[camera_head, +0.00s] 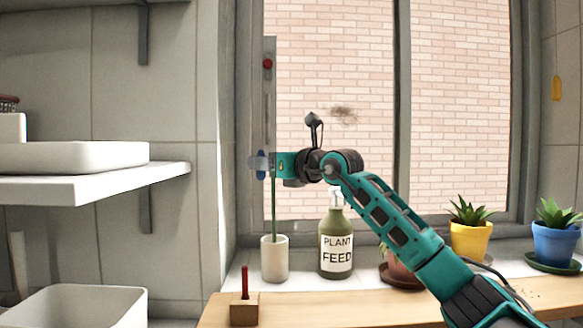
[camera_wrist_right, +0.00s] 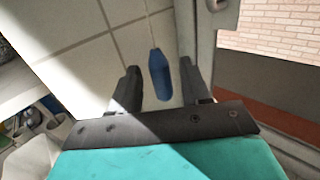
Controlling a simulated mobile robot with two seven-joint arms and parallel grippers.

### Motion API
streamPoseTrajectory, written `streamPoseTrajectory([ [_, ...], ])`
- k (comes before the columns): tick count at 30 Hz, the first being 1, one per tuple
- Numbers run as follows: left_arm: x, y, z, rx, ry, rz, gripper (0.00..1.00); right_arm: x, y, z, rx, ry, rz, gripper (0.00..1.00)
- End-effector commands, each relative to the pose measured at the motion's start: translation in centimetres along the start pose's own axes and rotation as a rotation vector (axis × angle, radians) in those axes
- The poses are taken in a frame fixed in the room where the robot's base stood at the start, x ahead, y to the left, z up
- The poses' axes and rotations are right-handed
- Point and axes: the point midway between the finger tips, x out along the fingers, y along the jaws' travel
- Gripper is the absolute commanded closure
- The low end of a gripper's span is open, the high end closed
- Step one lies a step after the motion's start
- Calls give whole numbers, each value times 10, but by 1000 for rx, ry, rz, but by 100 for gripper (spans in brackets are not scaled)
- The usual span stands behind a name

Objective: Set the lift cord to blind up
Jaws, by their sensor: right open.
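The lift cord's blue pull (camera_wrist_right: 160,75) hangs on a thin pale cord in the right wrist view. It lies between the two dark fingers of my right gripper (camera_wrist_right: 159,80), with gaps on both sides. In the head view my right gripper (camera_head: 258,163) is open at the left side of the window, and a bit of the blue pull (camera_head: 261,174) shows at its fingers. The cord is hard to make out in the head view. No blind is seen over the visible panes. My left gripper is not in view.
A grey strip with a red knob (camera_head: 267,63) stands by the window frame. Below are a white cup (camera_head: 274,258) with a green stick, a plant feed bottle (camera_head: 336,242) and potted plants (camera_head: 470,228). A white shelf (camera_head: 100,186) juts out at left.

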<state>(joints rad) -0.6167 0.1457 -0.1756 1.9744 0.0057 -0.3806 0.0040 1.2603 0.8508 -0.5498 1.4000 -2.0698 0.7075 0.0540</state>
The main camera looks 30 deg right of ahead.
Motion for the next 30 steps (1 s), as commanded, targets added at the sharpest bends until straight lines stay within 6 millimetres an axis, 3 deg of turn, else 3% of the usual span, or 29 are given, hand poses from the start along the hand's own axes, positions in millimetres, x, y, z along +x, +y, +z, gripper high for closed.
streamPoseTrajectory([
  [9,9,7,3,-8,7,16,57,-68,-1,-4,-3,1,-2,53],
  [15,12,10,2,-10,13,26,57,-98,0,-3,-1,3,-2,53],
  [30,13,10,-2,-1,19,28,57,-108,1,0,0,2,1,53],
])
